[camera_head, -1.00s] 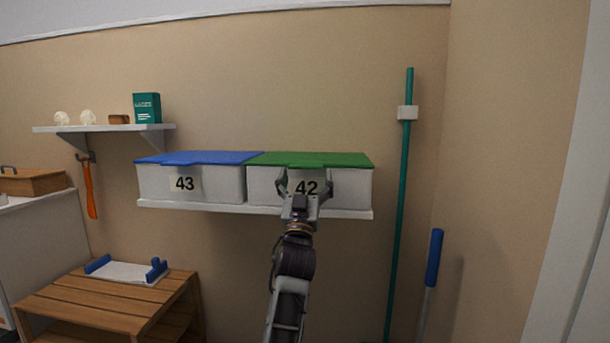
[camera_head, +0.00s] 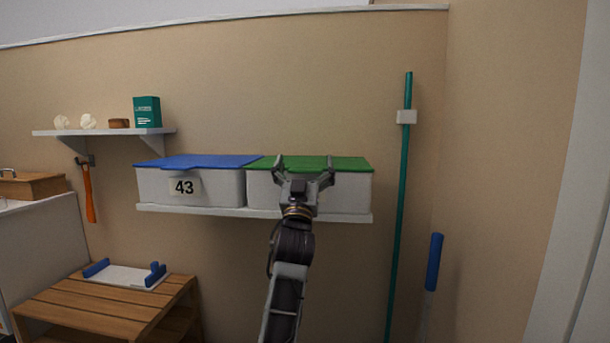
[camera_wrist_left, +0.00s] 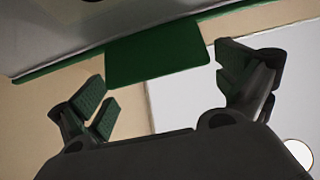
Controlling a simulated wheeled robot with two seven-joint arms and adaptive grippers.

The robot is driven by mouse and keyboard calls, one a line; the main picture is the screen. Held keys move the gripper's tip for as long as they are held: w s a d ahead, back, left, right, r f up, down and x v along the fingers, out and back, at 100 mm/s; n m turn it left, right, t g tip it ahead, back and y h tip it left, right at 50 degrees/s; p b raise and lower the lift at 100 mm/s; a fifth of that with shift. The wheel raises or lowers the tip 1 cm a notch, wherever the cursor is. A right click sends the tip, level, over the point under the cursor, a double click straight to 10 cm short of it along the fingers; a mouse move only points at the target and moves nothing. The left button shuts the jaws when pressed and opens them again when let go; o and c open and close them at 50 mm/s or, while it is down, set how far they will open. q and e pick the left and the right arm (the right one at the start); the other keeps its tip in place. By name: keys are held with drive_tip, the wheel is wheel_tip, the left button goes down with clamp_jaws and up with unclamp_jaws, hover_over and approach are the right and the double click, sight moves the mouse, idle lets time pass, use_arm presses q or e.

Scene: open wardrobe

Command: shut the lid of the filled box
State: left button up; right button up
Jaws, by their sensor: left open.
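Two white boxes stand side by side on a wall shelf in the head view. The left one (camera_head: 160,187) has a blue lid (camera_head: 205,161) and the label 43. The right one (camera_head: 352,192) has a green lid (camera_head: 345,163). Both lids lie flat on top; contents are hidden. My left gripper (camera_head: 305,164) is open and empty in front of the green-lidded box, fingertips at the lid's front edge, hiding its label. In the left wrist view, the lid's green front tab (camera_wrist_left: 157,55) shows between and beyond the open fingers; contact cannot be told.
The box shelf (camera_head: 180,208) has a white front edge below the boxes. A green pole (camera_head: 402,220) leans at the right, with a blue-handled one (camera_head: 435,260) beside it. A slatted wooden stand (camera_head: 100,305) is lower left. An upper shelf (camera_head: 100,131) holds small items.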

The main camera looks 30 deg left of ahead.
use_arm(q)
drive_tip(key=shift+r, duration=2.95)
